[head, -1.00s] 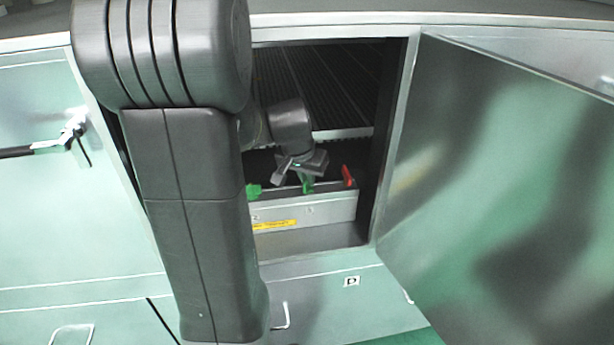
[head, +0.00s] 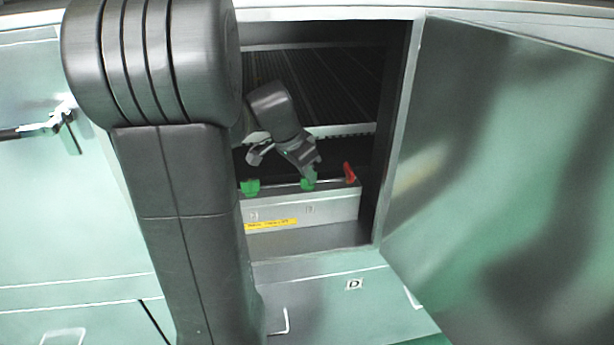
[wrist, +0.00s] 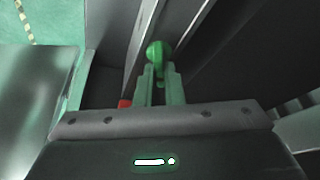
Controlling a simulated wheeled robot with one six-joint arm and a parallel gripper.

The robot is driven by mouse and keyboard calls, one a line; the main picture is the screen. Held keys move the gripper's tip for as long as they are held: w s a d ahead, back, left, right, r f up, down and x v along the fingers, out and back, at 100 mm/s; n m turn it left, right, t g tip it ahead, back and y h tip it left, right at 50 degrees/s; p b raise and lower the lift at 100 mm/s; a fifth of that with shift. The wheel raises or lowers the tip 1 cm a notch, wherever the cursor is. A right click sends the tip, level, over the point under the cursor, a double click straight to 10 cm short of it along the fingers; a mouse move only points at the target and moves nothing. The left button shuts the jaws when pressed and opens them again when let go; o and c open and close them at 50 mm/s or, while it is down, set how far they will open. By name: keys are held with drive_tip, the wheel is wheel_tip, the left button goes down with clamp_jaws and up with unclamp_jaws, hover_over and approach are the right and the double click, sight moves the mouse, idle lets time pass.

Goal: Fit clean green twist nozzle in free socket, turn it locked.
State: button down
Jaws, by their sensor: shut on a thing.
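A green nozzle (head: 308,184) stands at the top edge of the grey manifold box (head: 328,206) inside the open cabinet. My gripper (head: 312,172) is shut on it from above; the fingers partly hide it. In the wrist view the round green head of the nozzle (wrist: 159,53) shows between the tips of my gripper (wrist: 159,80). A second green nozzle (head: 250,187) sits to the left on the same box. A red nozzle (head: 349,173) sits to the right, tilted; a bit of red (wrist: 124,103) shows beside the fingers in the wrist view. I cannot see the socket under the held nozzle.
The open cabinet door (head: 500,170) stands at the right, and the opening's right frame (head: 398,130) is close to the box. A yellow label (head: 271,225) is on the box front. A dark ribbed surface (head: 320,85) lies behind.

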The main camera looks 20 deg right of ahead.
idle(0.5)
drive_tip(key=m+g, duration=0.1)
drive_tip(key=m, duration=0.2)
drive_tip(key=shift+w+f+b, duration=0.1)
drive_tip(key=shift+b, duration=0.3)
drive_tip(key=shift+m+g, duration=0.5)
drive_tip(key=shift+m, duration=0.7)
drive_tip(key=c, duration=1.5)
unclamp_jaws()
drive_tip(key=shift+o, duration=0.2)
drive_tip(key=shift+r, duration=0.25)
drive_tip(key=v, duration=1.1)
drive_tip(key=shift+r+p, duration=0.35)
drive_tip(key=shift+a+f, duration=0.15)
